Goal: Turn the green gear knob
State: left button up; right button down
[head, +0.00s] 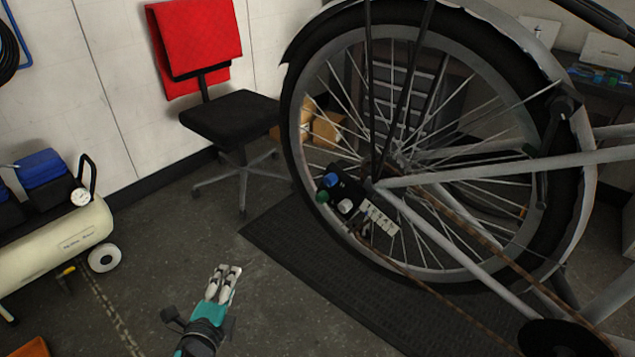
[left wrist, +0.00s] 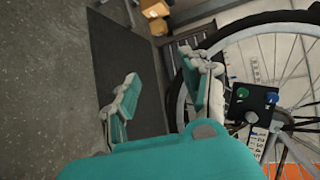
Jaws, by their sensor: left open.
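The green gear knob (head: 322,196) sits on a small black panel (head: 347,194) at the rear wheel's hub, just below and left of a blue knob (head: 331,180). In the left wrist view the green knob (left wrist: 242,92) is right of the fingers, with the blue knob (left wrist: 271,98) to its right. My left gripper (head: 226,272) is below and left of the knob, apart from it and empty. In the left wrist view its fingers (left wrist: 163,84) stand spread, with floor and mat between them. My right gripper shows in neither view.
The bike's rear wheel (head: 303,161) and chain stand right of the gripper, over a dark mat (head: 268,236). A numbered strip (head: 380,217) is beside the panel. A chair (head: 228,119) and an air compressor (head: 60,245) stand behind and left. Floor around the gripper is clear.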

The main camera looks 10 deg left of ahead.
pick_arm(q)
jog(key=w+d+r+m+t+h+p, duration=0.35)
jog(key=r+m+h+p, duration=0.2)
jog(key=r+m, duration=0.55)
jog(key=m+g+h+p, duration=0.3)
jog(key=m+h, duration=0.2)
jog(key=m, duration=0.7)
send_near(319, 201)
jog(key=x, duration=0.9)
jog(key=shift+w, duration=0.15)
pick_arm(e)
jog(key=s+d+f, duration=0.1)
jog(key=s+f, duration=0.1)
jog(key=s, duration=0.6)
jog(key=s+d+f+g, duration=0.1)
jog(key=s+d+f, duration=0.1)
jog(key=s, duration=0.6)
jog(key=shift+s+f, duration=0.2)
pick_arm(q)
jog(key=shift+c, duration=0.2)
grip_shut()
